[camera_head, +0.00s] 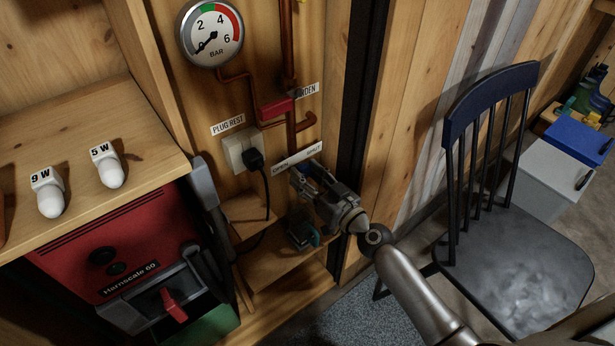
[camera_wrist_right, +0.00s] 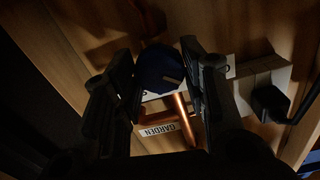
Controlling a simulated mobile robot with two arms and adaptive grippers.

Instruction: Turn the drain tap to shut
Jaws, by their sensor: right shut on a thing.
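My right gripper (camera_head: 311,180) comes in from the lower right and reaches a blue knob low on the plank wall, which I take as the drain tap. In the right wrist view the round dark blue knob (camera_wrist_right: 158,70) sits between the two dark fingers of my right gripper (camera_wrist_right: 160,76), which are shut on it. A pale pointer mark shows on the knob's face. In the head view the fingers mostly hide the knob. My left gripper is not in view.
A red-handled valve (camera_head: 277,107) on copper pipe sits above, by a GARDEN label. A socket with a black plug (camera_head: 254,160) is close left of the gripper. A pressure gauge (camera_head: 210,34) hangs higher. A dark chair (camera_head: 520,255) stands right of my arm.

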